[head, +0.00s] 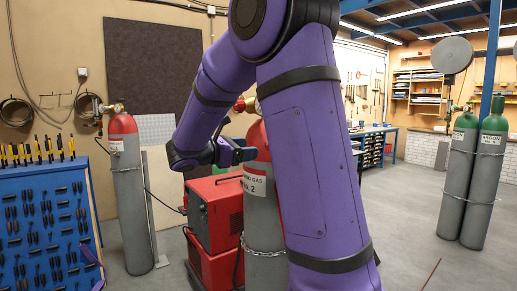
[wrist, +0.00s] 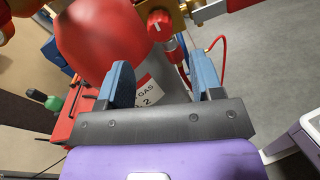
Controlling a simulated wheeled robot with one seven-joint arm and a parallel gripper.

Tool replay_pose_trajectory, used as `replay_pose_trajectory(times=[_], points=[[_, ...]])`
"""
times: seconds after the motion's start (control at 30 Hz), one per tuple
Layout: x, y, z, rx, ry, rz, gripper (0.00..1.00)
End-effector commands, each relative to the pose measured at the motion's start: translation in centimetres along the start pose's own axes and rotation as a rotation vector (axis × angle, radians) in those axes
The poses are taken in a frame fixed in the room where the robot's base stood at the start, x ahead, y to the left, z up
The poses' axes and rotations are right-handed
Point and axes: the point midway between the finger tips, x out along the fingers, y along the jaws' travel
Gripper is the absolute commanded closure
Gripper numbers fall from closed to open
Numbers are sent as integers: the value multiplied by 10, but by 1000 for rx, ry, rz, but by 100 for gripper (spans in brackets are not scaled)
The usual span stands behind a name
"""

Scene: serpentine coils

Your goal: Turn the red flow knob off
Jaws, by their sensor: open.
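The red flow knob (wrist: 160,26) with a white mark shows at the top of the wrist view, on brass fittings (wrist: 186,8). It lies beyond my gripper's fingertips, apart from them. My gripper (wrist: 160,72) is open and empty, its two blue fingers spread. In the head view my gripper (head: 236,152) is beside the red-topped grey gas cylinder (head: 262,215) labelled "GAS NO. 2". The cylinder's red shoulder (wrist: 100,32) fills the upper left of the wrist view. A small red part (head: 239,104) shows by the brass fitting in the head view; I cannot tell if it is the knob.
A red machine (head: 213,212) stands left of the cylinder, and a chain (head: 262,252) wraps the cylinder. Another red-topped cylinder (head: 128,205) stands farther left. A blue tool board (head: 45,225) is at the left. A red hose (wrist: 213,62) runs beside the right finger.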

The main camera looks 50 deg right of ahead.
Motion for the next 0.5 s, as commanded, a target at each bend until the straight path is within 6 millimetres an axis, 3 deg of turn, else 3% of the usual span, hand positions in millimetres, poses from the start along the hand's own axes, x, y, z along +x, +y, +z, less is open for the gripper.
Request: replay_pose_trajectory(times=[0.2,0.5], points=[[-24,0,-1,-1,1,1,40],[-28,0,0,-1,0,0,40]])
